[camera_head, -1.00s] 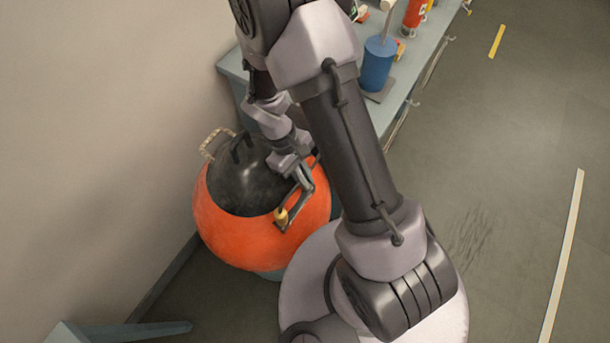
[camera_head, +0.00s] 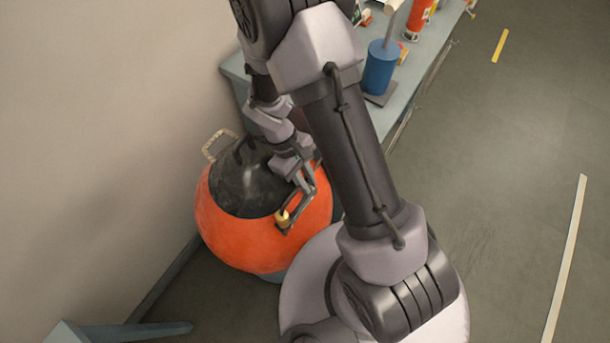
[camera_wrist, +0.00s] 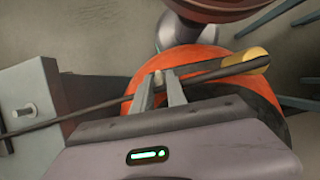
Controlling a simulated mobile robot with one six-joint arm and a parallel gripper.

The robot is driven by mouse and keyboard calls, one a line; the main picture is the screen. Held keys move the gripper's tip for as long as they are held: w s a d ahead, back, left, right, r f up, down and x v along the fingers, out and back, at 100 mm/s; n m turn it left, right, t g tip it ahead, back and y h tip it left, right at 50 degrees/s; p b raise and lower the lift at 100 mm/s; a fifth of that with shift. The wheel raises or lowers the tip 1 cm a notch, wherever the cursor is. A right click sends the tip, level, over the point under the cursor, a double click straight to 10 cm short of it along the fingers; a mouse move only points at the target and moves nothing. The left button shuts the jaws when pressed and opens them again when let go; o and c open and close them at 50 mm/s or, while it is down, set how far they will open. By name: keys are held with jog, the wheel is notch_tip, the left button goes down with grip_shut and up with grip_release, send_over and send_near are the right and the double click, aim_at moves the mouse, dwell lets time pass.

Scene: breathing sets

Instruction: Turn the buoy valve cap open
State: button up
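The large orange buoy (camera_head: 258,242) has a dark top and stands on the floor beside the wall. A small yellow cap (camera_head: 282,216) shows at the front edge of its dark top. My gripper (camera_head: 288,222) is down at the cap, its dark fingers beside it. Contact between them cannot be made out. In the wrist view, my two grey fingers (camera_wrist: 160,76) run close together in front of the orange buoy (camera_wrist: 187,58). A dark rod (camera_wrist: 200,75) with a brass-yellow end (camera_wrist: 258,61) crosses at the fingers. Whether they hold it is unclear.
A pale rope handle (camera_head: 220,145) rises at the buoy's back left. A grey bench (camera_head: 408,85) with a blue cylinder (camera_head: 380,66) and a red bottle (camera_head: 419,18) stands behind my arm. The wall is close on the left. The floor to the right is open.

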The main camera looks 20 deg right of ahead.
jog(key=p+v, duration=0.5)
jog(key=v, duration=1.2)
jog(key=shift+r, duration=0.2)
